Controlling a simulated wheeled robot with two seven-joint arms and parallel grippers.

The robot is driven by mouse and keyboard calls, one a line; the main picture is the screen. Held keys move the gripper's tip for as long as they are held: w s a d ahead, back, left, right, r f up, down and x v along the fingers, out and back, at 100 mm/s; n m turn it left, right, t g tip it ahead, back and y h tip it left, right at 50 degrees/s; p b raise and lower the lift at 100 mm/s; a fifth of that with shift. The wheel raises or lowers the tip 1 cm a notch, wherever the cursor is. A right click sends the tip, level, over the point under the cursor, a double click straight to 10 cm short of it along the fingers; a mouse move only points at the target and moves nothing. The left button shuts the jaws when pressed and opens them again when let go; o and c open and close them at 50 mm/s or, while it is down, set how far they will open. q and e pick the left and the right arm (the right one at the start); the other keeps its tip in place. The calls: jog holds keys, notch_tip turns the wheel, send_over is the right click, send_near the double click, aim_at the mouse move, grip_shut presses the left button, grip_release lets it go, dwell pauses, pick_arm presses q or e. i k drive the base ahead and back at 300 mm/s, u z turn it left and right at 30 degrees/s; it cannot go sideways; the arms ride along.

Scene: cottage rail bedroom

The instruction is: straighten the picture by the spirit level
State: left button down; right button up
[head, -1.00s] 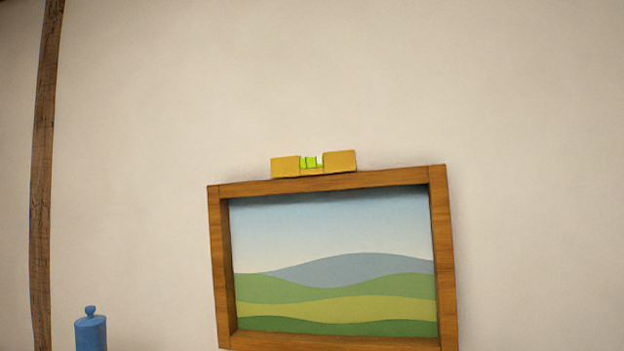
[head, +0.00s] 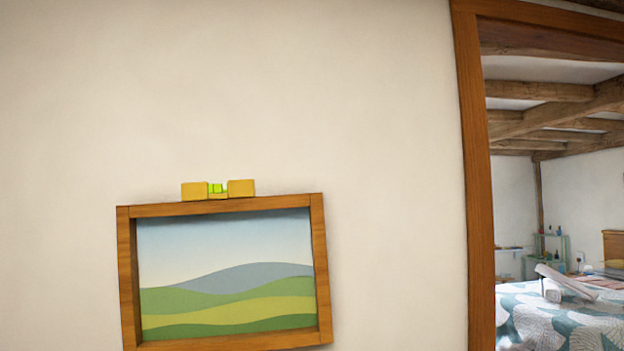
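The picture (head: 226,270) hangs on the pale wall, left of the middle of the head view. It shows blue sky over green hills. Its brown wooden frame (head: 322,265) is tilted, with the top right corner higher than the top left. The yellow spirit level (head: 241,188) sits on the frame's top edge, about midway along, tilted with it. Its green vial (head: 215,188) shows in the gap between the yellow ends; the exact bubble position is too small to tell. Neither of my grippers is in view.
A wooden-framed opening (head: 474,180) stands to the right of the picture. Beyond it are a bed with a teal and white cover (head: 560,320), a small shelf (head: 548,250) and ceiling beams. The wall around the picture is bare.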

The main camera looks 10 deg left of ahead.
aim_at(247, 274)
jog(key=z, duration=1.3)
jog(key=i, duration=0.75)
jog(key=u, duration=1.9)
